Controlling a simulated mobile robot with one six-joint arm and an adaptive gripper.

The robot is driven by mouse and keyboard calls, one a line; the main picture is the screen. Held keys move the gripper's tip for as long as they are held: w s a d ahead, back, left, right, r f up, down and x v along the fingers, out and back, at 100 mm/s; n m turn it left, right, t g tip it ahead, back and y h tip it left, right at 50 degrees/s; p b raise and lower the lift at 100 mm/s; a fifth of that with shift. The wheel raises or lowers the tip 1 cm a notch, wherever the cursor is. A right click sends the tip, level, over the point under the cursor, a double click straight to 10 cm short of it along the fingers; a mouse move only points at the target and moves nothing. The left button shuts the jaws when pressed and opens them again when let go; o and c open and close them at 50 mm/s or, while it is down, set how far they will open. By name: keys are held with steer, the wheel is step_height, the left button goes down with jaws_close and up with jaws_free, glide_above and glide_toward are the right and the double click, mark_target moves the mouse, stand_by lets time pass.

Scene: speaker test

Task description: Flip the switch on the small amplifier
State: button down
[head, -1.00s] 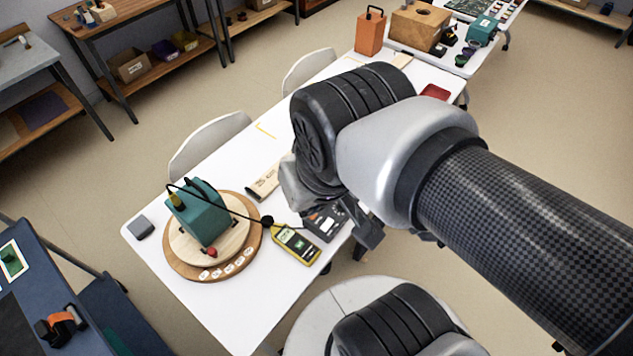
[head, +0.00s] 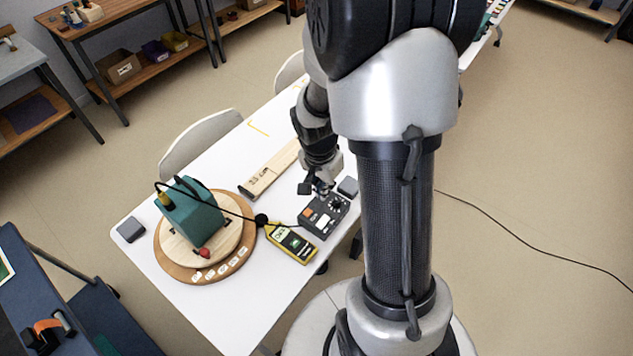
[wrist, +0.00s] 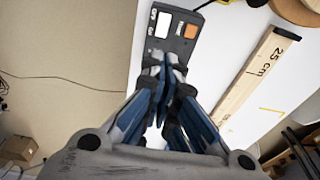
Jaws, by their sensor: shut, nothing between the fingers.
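The small amplifier (head: 318,222) is a dark grey box on the white table, with an orange patch (head: 308,212), a white patch (head: 322,222) and a dark round knob at the end near my gripper. My gripper (head: 322,190) is shut and empty, pointing down at the amplifier's knob end. In the wrist view the amplifier (wrist: 172,50) lies beyond my closed fingertips (wrist: 165,72), which hide its near part. There the orange patch (wrist: 190,31) and white patch (wrist: 162,25) are clear of the fingers. Whether the fingertips touch the box, I cannot tell.
A yellow meter (head: 291,243) lies close left of the amplifier. A teal speaker (head: 190,212) stands on a round wooden turntable (head: 170,268). A wooden ruler (head: 270,171) lies behind, and a small grey block (head: 348,187) sits right of my gripper. The table's front edge is near.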

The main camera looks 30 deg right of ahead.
mark_target(328, 216)
steer(key=f+b, duration=0.1)
steer(key=f, duration=0.3)
steer(key=d+f+b, duration=0.1)
steer(key=f+b, duration=0.1)
steer(key=f, duration=0.2)
steer(key=f+b, duration=0.2)
steer(key=f, duration=0.3)
steer(key=shift+w+d+f, duration=0.1)
steer(key=shift+w+d, duration=0.2)
steer(key=shift+w, duration=0.05)
steer(key=p, duration=0.4)
steer(key=shift+r+y, duration=0.2)
steer(key=shift+y, duration=0.1)
